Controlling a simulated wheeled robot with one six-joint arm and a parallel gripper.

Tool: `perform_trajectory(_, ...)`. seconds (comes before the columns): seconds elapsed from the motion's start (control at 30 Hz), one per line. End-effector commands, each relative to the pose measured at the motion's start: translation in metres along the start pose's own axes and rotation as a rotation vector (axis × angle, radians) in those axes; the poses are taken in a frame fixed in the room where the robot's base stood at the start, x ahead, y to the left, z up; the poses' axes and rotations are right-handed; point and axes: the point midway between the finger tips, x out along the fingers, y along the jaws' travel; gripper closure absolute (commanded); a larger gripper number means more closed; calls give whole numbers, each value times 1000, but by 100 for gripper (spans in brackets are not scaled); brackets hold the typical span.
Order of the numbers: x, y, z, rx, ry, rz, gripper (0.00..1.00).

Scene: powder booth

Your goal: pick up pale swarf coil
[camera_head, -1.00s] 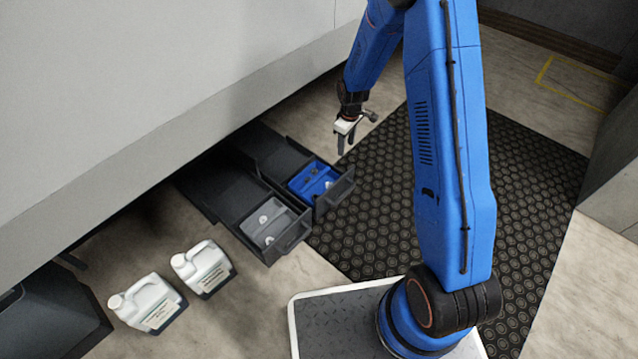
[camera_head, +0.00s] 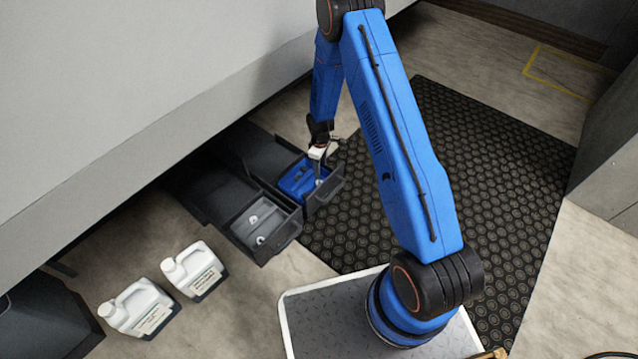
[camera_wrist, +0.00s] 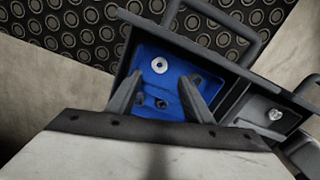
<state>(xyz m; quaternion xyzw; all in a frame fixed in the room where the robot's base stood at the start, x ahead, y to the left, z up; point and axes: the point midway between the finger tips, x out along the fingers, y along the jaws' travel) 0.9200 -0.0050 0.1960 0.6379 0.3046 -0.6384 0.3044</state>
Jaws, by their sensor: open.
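A small pale ring-shaped piece (camera_wrist: 159,65), which looks like the pale swarf coil, lies on the floor of the blue tray (camera_wrist: 148,52). The blue tray also shows in the head view (camera_head: 290,186). My gripper (camera_wrist: 163,77) is open and empty over this tray, its two fingertips apart on either side of the ring's near side in the wrist view. In the head view my gripper (camera_head: 318,178) points down into the tray's front part and hides the ring. Small dark pieces (camera_wrist: 161,103) lie between the fingers, nearer the wrist.
The blue tray sits in an open dark drawer (camera_head: 327,193). A second open drawer (camera_head: 283,238) beside it holds a grey tray with pale bits (camera_head: 260,240). Two white jugs (camera_head: 193,270) (camera_head: 140,308) stand at left. A booth wall overhangs behind; a black studded mat (camera_head: 450,150) is clear.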

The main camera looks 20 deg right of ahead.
Motion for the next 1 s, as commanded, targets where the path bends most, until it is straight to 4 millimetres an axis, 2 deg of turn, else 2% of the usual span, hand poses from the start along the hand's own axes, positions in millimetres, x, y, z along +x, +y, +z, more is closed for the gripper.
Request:
perform_trajectory(0.2,32,0,0,0,-1,-1,53)
perform_trajectory(0.57,50,0,-2,0,0,0,53)
perform_trajectory(0.9,90,0,-6,0,0,0,53)
perform_trajectory(1.0,95,0,-6,0,0,0,53)
